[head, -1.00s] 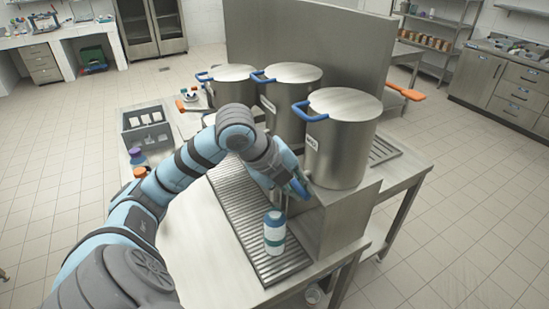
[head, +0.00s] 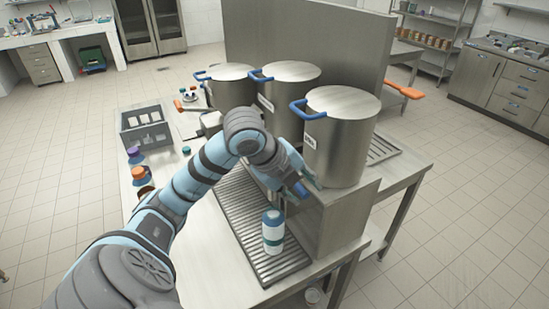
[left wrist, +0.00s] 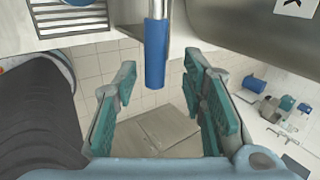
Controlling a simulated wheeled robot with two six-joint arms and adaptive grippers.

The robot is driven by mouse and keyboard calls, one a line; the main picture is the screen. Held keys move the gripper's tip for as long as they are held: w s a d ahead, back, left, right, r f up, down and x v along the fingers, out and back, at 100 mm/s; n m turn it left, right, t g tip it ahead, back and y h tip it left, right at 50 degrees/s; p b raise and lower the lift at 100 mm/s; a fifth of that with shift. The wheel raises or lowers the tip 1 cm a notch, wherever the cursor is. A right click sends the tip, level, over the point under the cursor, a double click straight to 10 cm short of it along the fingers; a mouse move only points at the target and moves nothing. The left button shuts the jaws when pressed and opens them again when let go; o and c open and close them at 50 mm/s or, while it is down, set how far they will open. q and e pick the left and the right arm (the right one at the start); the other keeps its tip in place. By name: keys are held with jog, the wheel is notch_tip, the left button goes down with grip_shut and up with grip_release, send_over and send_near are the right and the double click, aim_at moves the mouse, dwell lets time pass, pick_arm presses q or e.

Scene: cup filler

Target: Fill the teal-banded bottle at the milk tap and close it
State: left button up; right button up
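The white bottle with a teal band (head: 273,238) stands upright on the slatted drip tray, in front of the steel stand under the nearest pot. My left gripper (head: 302,188) is just above and beside it, at the tap of that pot (head: 340,150). In the left wrist view my left gripper (left wrist: 160,110) is open, its two teal-padded fingers spread. The blue tap lever (left wrist: 155,55) hangs between them, with a gap on both sides. The tap's spout is mostly hidden by my gripper in the head view. My right gripper is not in view.
Two more steel pots (head: 290,75) stand behind on the stand. A grey divided crate (head: 128,138) and jars with purple (head: 136,155) and orange (head: 140,173) lids are on the left of the table. The drip tray (head: 285,268) is clear in front of the bottle.

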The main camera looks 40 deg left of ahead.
pick_arm(q)
jog(key=v, duration=1.2)
